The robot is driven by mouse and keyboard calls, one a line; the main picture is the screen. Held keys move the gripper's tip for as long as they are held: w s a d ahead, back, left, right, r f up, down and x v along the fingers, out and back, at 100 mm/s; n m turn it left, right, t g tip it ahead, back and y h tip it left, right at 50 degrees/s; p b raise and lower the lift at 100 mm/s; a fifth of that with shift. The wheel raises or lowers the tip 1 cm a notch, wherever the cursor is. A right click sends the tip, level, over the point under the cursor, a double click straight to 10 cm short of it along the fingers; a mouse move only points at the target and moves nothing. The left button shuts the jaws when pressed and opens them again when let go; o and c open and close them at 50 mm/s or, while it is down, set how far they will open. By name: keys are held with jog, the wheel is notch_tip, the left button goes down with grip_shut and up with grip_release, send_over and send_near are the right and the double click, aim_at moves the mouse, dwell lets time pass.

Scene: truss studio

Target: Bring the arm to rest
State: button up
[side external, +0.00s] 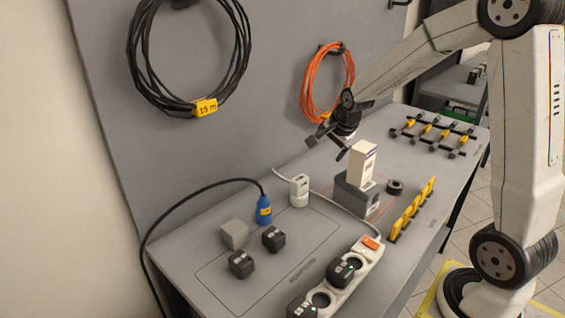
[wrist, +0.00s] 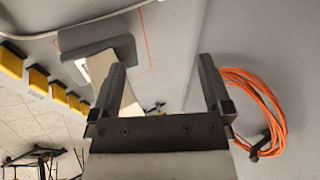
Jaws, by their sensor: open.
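My gripper (side external: 331,141) is open and empty above the grey bench, behind and a little left of a white box. In the wrist view my gripper (wrist: 162,85) shows two dark fingers spread apart with nothing between them. The white box (side external: 361,163) stands upright in a grey holder (side external: 352,197) on the bench. The wrist view shows the box (wrist: 100,70) partly hidden behind one finger, and the holder (wrist: 85,38). I cannot tell from these views how far the gripper is from the box.
An orange cable coil (side external: 327,80) hangs on the grey back panel close to my gripper. A black coil (side external: 133,45) hangs further left. Yellow clips (side external: 411,210), a power strip (side external: 352,268) and several adapters (side external: 235,234) occupy the bench. The panel stands close behind the gripper.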

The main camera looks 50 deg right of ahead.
jog(key=s+a+f+n+g+y, duration=0.1)
jog(key=s+a+f+n, duration=0.2)
jog(key=s+a+n, duration=0.4)
jog(key=s+a+f+n+g+y, duration=0.1)
jog(key=s+a+f+n, duration=0.2)
jog(key=s+a+n, duration=0.5)
jog(key=shift+a+f+n+g, duration=0.2)
jog(key=shift+a+n+g, duration=0.2)
jog(key=shift+a+n, duration=0.7)
jog(key=shift+d+n, duration=0.3)
jog(key=shift+d, duration=0.05)
